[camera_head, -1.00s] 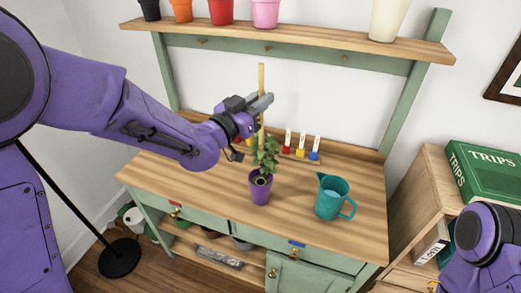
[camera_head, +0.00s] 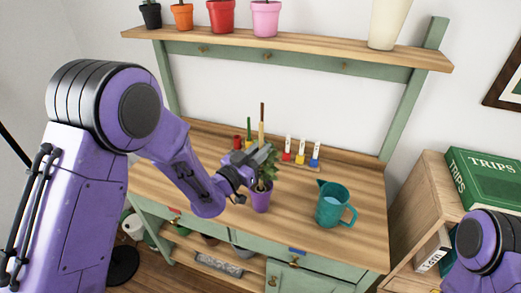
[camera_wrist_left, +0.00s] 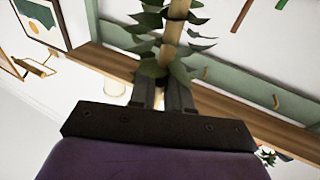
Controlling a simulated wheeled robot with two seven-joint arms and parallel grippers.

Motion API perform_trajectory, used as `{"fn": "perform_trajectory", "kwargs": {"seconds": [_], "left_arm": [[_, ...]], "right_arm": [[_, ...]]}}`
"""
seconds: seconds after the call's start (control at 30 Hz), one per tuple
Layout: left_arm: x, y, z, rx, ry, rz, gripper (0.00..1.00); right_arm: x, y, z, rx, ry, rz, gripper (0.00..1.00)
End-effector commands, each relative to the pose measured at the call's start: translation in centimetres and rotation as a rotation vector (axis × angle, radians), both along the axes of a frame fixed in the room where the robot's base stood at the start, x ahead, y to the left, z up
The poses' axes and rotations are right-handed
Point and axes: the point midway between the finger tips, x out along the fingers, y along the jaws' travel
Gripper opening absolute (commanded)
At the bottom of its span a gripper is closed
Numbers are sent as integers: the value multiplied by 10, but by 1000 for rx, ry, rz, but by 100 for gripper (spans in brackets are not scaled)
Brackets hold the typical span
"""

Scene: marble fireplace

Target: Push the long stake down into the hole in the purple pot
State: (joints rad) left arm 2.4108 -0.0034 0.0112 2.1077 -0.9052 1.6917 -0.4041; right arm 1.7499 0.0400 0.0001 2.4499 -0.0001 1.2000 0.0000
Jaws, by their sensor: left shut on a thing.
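The purple pot (camera_head: 260,202) stands upright on the wooden bench top, with a leafy green plant (camera_head: 269,172) in it. My left gripper (camera_head: 266,155) is low, just above the pot and against the leaves. It is shut on the tan long stake (camera_head: 261,136), which stands nearly upright above the pot. In the left wrist view the stake (camera_wrist_left: 172,38) runs up from the fingers (camera_wrist_left: 162,92) among leaves, with a dark band around it. The stake's lower end and the hole are hidden by gripper and leaves. My right gripper is out of view.
A teal jug (camera_head: 333,203) stands right of the pot. Small red, yellow and blue label holders (camera_head: 300,155) stand behind. Red and green sticks (camera_head: 249,130) and a brown one (camera_head: 262,110) show behind the gripper. A shelf (camera_head: 320,48) with pots hangs above.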

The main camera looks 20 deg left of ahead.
Motion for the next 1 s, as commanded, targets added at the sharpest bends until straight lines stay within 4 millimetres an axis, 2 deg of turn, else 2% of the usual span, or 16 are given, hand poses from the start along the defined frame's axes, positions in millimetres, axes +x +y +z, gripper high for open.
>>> {"fn": "perform_trajectory", "kwargs": {"seconds": [0.17, 0.2, 0.27, 0.53, 0.63, 0.73, 1.0], "left_arm": [[0, 0, -6, 1, 2, 0, 0], [0, 0, -5, 1, 2, 0, 24], [0, 0, -5, 1, 2, 0, 43], [0, 0, -3, 0, 1, 0, 43], [-1, 0, 4, 0, 1, 0, 43], [-19, 8, -7, 1, 2, 1, 43], [-83, 35, -16, 0, 0, 3, 43]], "right_arm": [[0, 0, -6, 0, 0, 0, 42], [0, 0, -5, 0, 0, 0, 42], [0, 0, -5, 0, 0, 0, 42], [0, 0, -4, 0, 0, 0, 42], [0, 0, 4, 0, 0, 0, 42], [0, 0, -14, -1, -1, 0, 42], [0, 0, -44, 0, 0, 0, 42]]}}
